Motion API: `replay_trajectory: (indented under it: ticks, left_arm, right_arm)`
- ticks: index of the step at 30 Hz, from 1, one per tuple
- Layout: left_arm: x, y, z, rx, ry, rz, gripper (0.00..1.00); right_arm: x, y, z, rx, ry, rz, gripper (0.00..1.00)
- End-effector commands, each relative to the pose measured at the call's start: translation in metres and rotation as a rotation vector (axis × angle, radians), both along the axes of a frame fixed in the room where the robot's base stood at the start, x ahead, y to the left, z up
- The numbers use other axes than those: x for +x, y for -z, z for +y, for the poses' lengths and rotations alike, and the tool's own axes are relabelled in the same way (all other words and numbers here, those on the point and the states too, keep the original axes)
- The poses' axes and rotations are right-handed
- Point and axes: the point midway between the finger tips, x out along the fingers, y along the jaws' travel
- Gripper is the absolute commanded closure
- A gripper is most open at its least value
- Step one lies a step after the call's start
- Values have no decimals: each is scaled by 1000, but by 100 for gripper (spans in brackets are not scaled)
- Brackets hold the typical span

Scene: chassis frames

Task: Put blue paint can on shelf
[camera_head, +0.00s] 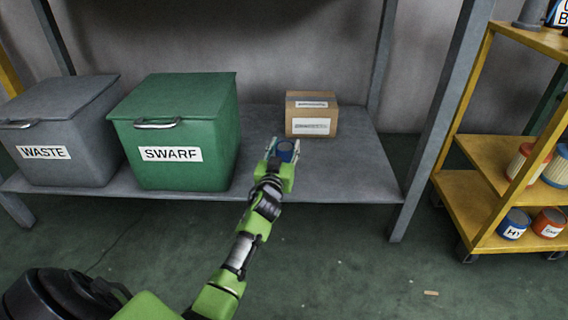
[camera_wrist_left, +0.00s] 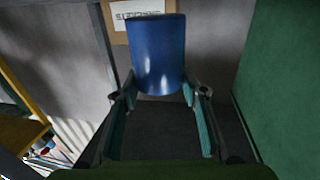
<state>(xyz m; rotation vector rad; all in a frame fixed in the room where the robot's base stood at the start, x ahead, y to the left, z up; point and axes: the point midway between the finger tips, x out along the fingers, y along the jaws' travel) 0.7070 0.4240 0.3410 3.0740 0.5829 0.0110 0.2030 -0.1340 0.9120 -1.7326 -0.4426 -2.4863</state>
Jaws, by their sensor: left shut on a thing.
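My left gripper (camera_head: 284,150) is shut on a blue can (camera_head: 285,154), in front of a cardboard box in the head view. In the left wrist view the blue can (camera_wrist_left: 157,52) is a plain blue cylinder between the two fingers. The grey shelf (camera_head: 350,180) is a low board on grey posts. The can appears over its front part, right of the green bin; I cannot tell whether it touches the board. My right gripper is not in view.
A green SWARF bin (camera_head: 180,115) and a grey WASTE bin (camera_head: 60,120) stand on the shelf's left. The cardboard box (camera_head: 311,130) sits at the back. A yellow cart (camera_head: 470,200) with several cans stands right. The shelf's right part is clear.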

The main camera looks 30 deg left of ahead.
Motion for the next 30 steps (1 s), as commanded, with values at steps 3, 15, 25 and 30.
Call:
replay_trajectory:
  ticks: [3,15,25,30]
  left_arm:
    - [3,3,2,1,1,-4,89]
    - [8,43,7,2,2,-2,89]
    - [8,42,7,1,1,-2,89]
    - [8,45,7,-1,1,0,44]
  right_arm:
    - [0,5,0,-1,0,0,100]
    - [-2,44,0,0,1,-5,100]
    - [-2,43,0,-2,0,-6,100]
    - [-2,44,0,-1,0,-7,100]
